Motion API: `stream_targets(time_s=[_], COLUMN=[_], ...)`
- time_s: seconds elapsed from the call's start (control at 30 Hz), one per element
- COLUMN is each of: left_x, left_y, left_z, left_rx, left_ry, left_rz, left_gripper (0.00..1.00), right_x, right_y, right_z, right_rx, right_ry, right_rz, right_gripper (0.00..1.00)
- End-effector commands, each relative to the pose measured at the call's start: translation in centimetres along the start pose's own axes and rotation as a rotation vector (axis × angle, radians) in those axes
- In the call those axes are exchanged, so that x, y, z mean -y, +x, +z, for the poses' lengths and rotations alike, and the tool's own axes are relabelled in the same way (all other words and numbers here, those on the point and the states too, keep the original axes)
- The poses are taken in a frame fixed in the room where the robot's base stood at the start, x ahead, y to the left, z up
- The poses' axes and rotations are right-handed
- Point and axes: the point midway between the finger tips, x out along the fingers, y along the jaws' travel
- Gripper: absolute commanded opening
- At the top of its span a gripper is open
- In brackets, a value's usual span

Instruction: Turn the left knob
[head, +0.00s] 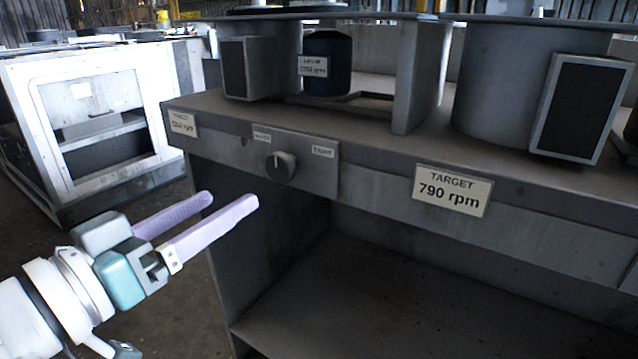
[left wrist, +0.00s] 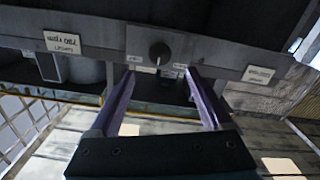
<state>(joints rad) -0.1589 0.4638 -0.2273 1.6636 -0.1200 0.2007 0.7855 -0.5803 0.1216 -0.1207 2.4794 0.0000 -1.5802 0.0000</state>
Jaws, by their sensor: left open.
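A round dark knob (head: 281,167) with a light pointer mark sits on a plate on the front edge of the grey bench, with small labels above it. It also shows in the left wrist view (left wrist: 159,52), where the picture is upside down. My left gripper (head: 232,199) has two long purple fingers, open and empty. In the head view it is left of and lower than the knob, apart from it. In the left wrist view the fingers (left wrist: 160,75) point toward the knob, which appears between and beyond their tips. My right gripper is not in view.
The bench front (head: 375,190) carries a "TARGET 790 rpm" label (head: 452,190) and another target label (head: 183,123) at the left corner. Blower housings (head: 500,85) and a dark blue cylinder (head: 328,65) stand on top. A white cabinet (head: 30,120) stands at left. Below the bench is open space.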

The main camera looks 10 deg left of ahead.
Motion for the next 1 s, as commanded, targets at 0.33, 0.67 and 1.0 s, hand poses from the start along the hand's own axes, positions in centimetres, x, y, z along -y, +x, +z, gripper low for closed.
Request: stream_targets(time_s=[0.33,0.67,1.0], left_x=[0.0,0.0,-0.1], left_y=[6.2,9.0,9.1], left_z=[0.0,0.0,-0.1], left_rx=[-0.003,0.002,0.002], left_ry=[0.001,0.000,0.000], left_rz=[0.000,-0.001,-0.002], left_gripper=[0.83,0.83,0.73], right_x=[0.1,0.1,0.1], right_y=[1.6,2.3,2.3], right_z=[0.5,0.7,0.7], right_rx=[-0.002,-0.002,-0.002], right_ry=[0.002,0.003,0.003], right_rz=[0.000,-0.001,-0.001], right_gripper=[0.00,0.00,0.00])
